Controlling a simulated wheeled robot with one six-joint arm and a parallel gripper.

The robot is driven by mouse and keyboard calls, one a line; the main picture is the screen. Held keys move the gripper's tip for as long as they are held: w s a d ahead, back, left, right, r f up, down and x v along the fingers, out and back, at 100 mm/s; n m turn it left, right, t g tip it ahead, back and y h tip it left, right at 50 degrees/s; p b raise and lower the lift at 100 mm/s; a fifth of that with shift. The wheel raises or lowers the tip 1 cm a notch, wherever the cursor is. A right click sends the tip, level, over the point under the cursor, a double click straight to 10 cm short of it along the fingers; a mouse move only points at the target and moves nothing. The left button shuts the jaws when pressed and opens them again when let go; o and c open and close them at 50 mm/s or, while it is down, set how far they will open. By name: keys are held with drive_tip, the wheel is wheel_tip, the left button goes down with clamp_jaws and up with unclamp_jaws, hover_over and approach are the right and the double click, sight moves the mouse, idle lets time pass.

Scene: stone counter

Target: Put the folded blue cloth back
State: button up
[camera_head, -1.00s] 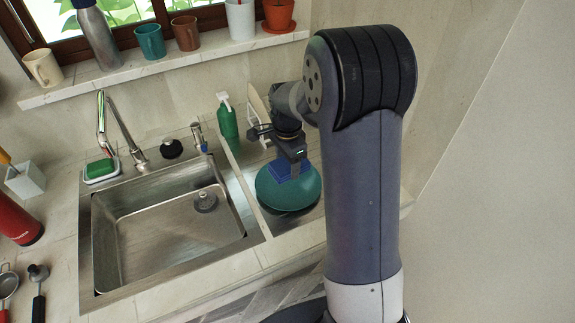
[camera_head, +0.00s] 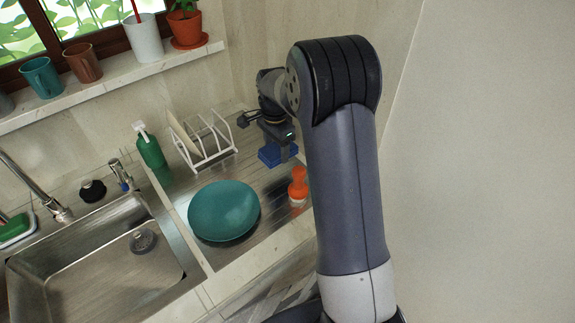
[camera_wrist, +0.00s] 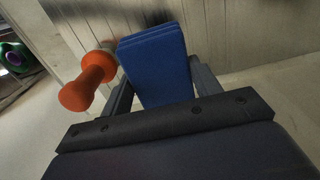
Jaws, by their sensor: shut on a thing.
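The folded blue cloth (camera_head: 277,154) is between the jaws of my gripper (camera_head: 277,143), at the right end of the metal drainboard near the back wall. In the wrist view the cloth (camera_wrist: 155,62) stands out between the two fingers of my gripper (camera_wrist: 158,84), which are shut on it. I cannot tell whether the cloth touches the drainboard or hangs a little above it.
An orange tool (camera_head: 298,186) stands close to the cloth; it also shows in the wrist view (camera_wrist: 89,81). A teal plate or bowl (camera_head: 224,211) lies on the drainboard. A white dish rack (camera_head: 207,146) stands left of my gripper, beside a green bottle (camera_head: 150,150). The sink (camera_head: 95,258) is at left.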

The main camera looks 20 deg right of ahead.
sight(276, 149)
wheel_tip(276, 149, down, 8)
drive_tip(key=shift+r+p, duration=0.25)
drive_tip(key=shift+p, duration=0.35)
drive_tip(key=shift+f, duration=0.2)
drive_tip(key=o, duration=0.9)
wheel_tip(276, 149, up, 12)
drive_tip(key=shift+r+b, duration=0.25)
drive_tip(key=shift+b, duration=0.55)
drive_tip(key=shift+f, duration=0.1)
